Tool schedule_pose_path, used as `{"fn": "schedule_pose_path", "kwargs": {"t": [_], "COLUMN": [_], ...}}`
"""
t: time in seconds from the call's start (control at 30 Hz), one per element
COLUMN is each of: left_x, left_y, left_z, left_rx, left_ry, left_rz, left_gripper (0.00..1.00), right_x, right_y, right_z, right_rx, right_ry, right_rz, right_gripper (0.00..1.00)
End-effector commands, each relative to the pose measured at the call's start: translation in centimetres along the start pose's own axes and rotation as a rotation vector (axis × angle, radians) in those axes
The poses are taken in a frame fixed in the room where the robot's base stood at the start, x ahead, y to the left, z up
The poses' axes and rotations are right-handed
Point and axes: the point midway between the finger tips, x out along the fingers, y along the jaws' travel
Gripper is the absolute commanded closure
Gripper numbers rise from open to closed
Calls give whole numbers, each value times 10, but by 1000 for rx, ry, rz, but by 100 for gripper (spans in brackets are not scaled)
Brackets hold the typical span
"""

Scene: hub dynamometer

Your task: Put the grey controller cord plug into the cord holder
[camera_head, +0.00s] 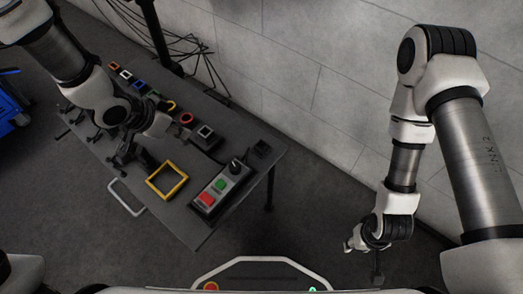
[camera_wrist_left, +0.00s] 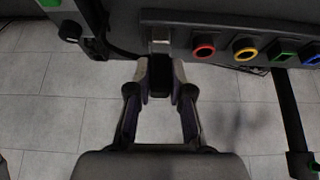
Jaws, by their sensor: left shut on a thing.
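In the left wrist view, my left gripper (camera_wrist_left: 159,68) is shut on a dark block (camera_wrist_left: 158,84), apparently the controller cord plug. A small grey square piece (camera_wrist_left: 160,44) shows just past the fingertips; I cannot tell whether it touches the block. In the head view, a square grey-rimmed holder (camera_head: 205,132) stands on the dark table beside the red ring. The left hand is over the table, its fingers hard to make out against the dark top. My right gripper (camera_head: 378,272) hangs low at the right, away from the table; its jaws are too small to read.
A controller box (camera_head: 220,188) with green and red buttons lies near the table's right end. A yellow square frame (camera_head: 167,180) lies beside it. A red ring (camera_head: 186,118) and other coloured holders line the back edge. The wall is close behind.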

Motion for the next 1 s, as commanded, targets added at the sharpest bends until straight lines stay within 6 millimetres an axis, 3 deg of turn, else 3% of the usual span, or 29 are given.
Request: {"fn": "schedule_pose_path", "kwargs": {"t": [0.17,0.57,1.0], "left_x": [-4,-7,-8], "left_y": [0,3,34], "left_z": [11,12,12], "left_rx": [-2,2,2], "left_ry": [2,0,-2], "left_rz": [2,2,2], "left_gripper": [100,100,100], "right_x": [12,10,2], "right_y": [0,0,0], "right_z": [0,0,0], "right_rx": [0,0,0], "right_ry": [0,0,0], "right_rz": [0,0,0], "right_gripper": [60,60,60]}}
